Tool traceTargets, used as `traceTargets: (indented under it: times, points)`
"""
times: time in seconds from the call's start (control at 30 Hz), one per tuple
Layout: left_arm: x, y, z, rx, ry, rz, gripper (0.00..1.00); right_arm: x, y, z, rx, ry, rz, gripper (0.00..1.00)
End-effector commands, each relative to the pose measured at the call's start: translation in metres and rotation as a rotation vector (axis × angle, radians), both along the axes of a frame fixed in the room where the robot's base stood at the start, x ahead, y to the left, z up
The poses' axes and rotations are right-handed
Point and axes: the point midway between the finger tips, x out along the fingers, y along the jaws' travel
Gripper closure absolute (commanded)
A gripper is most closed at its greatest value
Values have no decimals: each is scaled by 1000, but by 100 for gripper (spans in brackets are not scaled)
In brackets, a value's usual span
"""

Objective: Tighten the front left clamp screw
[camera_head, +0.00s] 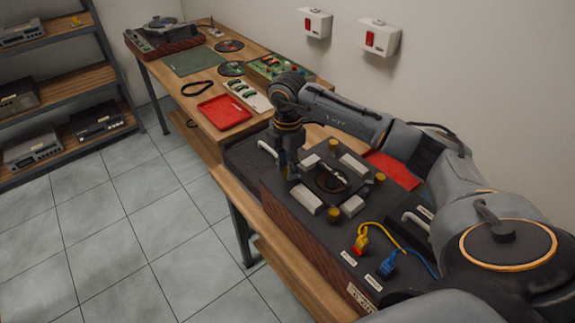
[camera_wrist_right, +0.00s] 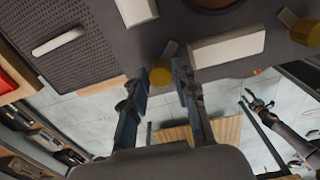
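The black hi-fi unit (camera_head: 300,240) with wooden side panels lies on the bench, bearing a clamp ring (camera_head: 328,180) with pale blocks around it. Three brass clamp screws show in the head view: far (camera_head: 334,146), right (camera_head: 380,178) and near (camera_head: 334,213). My right gripper (camera_head: 291,168) points down at the ring's left side. The right wrist view shows the front left clamp screw (camera_wrist_right: 160,73) between my right fingertips (camera_wrist_right: 160,76); contact is unclear. My left gripper (camera_wrist_right: 258,102) hangs far off over the floor, its fingers seemingly spread.
Yellow (camera_head: 361,243) and blue (camera_head: 388,262) plugs with cables stand on the unit's near side. A red tray (camera_head: 224,112), a green circuit board (camera_head: 268,67) and a turntable (camera_head: 160,32) lie farther along the bench. The floor (camera_head: 120,220) at left is clear.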

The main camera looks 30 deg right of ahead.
Motion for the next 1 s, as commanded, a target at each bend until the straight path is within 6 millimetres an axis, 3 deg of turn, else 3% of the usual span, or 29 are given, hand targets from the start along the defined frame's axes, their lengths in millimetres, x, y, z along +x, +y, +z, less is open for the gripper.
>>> traceTargets:
  times: [0.47,1.0]
  points:
    - [0,1,0,1,1,1,53,1,0,9,1,-2,1,53]
    - [0,0,0,0,0,0,53,1,0,108,0,-2,1,53]
